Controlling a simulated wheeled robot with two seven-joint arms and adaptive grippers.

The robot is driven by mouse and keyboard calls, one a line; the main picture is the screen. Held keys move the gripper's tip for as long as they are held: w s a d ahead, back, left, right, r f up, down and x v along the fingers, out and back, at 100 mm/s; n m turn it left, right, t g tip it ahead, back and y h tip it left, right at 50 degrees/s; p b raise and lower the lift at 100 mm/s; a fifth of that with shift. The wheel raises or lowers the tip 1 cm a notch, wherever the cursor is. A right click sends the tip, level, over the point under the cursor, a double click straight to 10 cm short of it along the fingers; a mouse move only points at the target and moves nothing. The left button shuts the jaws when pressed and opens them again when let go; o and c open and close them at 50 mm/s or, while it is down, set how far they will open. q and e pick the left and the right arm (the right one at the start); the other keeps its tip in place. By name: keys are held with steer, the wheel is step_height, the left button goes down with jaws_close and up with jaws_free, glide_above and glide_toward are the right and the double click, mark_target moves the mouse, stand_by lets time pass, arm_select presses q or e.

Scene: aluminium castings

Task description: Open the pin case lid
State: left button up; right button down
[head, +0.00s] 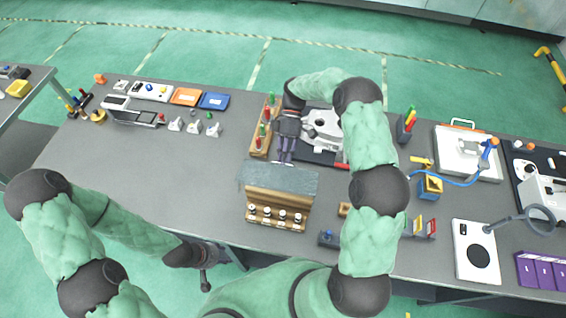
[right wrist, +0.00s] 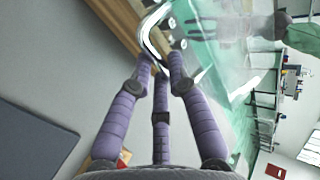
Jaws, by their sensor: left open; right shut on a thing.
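The pin case (head: 264,198) is a wooden box near the table's front edge, with a row of white-topped pins (head: 282,215) along its near side. A grey-blue panel (head: 278,180), which looks like its lid, covers the far part; I cannot tell its exact tilt. My right gripper (head: 285,160) is at the panel's far edge, fingers pointing down. In the right wrist view its purple fingers (right wrist: 162,65) are closed on a bent metal handle (right wrist: 148,38) beside the wood (right wrist: 118,22). My left gripper (head: 205,280) is open and empty, off the table's front edge, away from the case.
A wooden rack (head: 260,140) with red and green items stands behind the case. A grey-white device (head: 323,128) is partly hidden by my right arm. Orange (head: 186,96) and blue (head: 214,101) trays lie at the back left. The table left of the case is clear.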

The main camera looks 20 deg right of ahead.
steer(key=shift+d+f+g+y+b, duration=0.1)
steer(key=shift+f+g+y+b, duration=0.4)
steer(key=shift+f+g+b, duration=0.5)
steer(key=shift+f, duration=0.2)
steer(key=c, duration=1.2)
jaws_free()
steer(key=shift+r, duration=0.15)
steer(key=shift+w+r, duration=0.1)
steer(key=shift+v, duration=3.6)
steer(key=shift+r, duration=0.1)
